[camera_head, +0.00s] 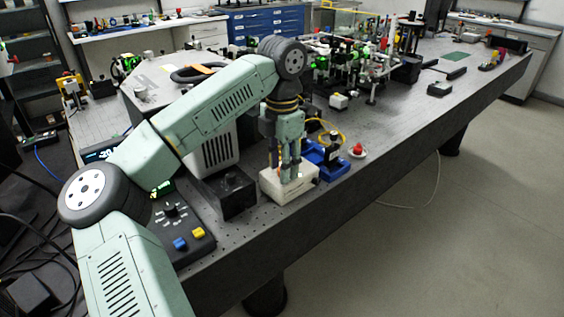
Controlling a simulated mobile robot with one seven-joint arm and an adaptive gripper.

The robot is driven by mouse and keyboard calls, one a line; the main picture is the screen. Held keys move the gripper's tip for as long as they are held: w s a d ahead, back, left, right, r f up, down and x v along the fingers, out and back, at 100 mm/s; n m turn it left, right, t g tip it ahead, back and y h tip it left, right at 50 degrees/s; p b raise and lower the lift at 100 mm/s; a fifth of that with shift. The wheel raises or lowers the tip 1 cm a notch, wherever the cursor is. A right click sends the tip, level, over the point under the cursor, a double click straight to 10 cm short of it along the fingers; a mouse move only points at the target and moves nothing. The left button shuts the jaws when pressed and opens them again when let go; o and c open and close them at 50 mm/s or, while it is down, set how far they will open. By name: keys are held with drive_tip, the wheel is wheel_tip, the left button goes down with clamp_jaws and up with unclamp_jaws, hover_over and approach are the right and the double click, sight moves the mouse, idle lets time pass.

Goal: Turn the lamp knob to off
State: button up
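My gripper (287,172) points straight down over the white box (302,190) near the front edge of the bench. Its fingertips are at or just above the top of that box. Whether they touch it, and how far apart they are, is too small to tell. Any knob under the fingertips is hidden by the gripper, so I cannot tell for sure which knob is the lamp knob. A black control panel (196,222) with several small knobs and blue and yellow parts lies at the left of the box.
A black box (230,194) stands close to the left of the white box. A blue device (326,160) and a red button on a pale base (358,150) stand close to the right. The bench's right part has free surface (420,115); dense optics stand behind.

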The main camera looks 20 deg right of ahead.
drive_tip(key=shift+c, duration=0.5)
clamp_jaws()
drive_tip(key=shift+n, duration=0.3)
drive_tip(key=n+b, duration=0.2)
drive_tip(key=n, duration=0.2)
drive_tip(key=shift+n+b, duration=1)
drive_tip(key=shift+n, duration=1.7)
drive_tip(key=shift+o, duration=0.5)
unclamp_jaws()
